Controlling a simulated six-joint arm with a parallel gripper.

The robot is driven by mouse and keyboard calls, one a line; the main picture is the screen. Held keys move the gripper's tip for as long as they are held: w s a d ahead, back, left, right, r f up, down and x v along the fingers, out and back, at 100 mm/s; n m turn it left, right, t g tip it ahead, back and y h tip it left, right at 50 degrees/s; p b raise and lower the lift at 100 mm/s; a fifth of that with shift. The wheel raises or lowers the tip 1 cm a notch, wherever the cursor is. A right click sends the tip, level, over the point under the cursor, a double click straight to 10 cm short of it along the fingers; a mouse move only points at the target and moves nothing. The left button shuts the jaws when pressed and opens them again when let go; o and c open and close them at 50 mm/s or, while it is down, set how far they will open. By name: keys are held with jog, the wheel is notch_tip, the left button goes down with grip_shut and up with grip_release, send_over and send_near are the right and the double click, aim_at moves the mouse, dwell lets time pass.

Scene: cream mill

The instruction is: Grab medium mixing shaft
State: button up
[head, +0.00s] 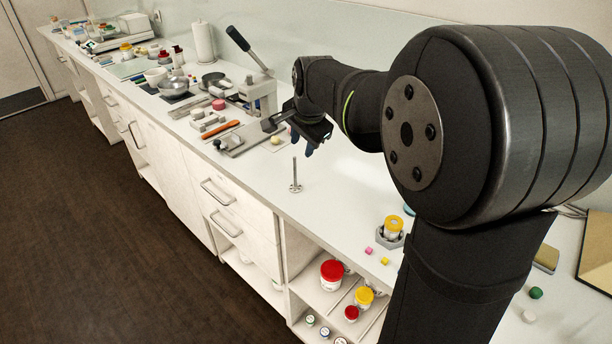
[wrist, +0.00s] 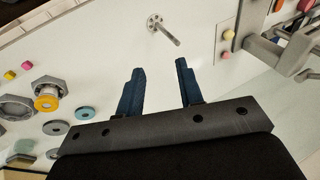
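A mixing shaft (head: 295,176), a thin metal rod on a round perforated disc, stands upright on the white counter near its front edge. In the wrist view the shaft (wrist: 166,33) lies beyond my fingertips, its disc farther away and its rod slanting toward the gripper. No other shaft shows clearly, so I cannot compare its size. My gripper (head: 302,146) is above the counter, behind the shaft in the head view. In the wrist view its two blue fingers (wrist: 160,72) are apart with nothing between them. The shaft is not touched by the fingers.
A lever press (head: 262,92) stands left of my gripper. An orange-handled tool (head: 221,130) lies farther left. A yellow-lidded jar (head: 392,226) sits in a hexagonal holder at right, near small pink and yellow cubes. The counter around the shaft is clear. Open shelves below hold lidded jars (head: 332,272).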

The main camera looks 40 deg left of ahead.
jog(key=w+a+r+n+g+h, duration=0.3)
jog(key=a+n, duration=0.4)
jog(key=n, duration=0.8)
jog(key=shift+t+h, duration=0.3)
jog(key=shift+h, duration=0.2)
jog(key=f, duration=0.8)
jog(key=w+f, duration=0.1)
jog(key=f, duration=0.3)
jog(key=shift+d, duration=0.25)
send_over(295, 187)
jog(key=shift+w+a+f, duration=0.1)
jog(key=shift+f, duration=1.35)
jog(key=shift+w+f, duration=0.1)
jog(key=shift+f, duration=1.3)
grip_shut()
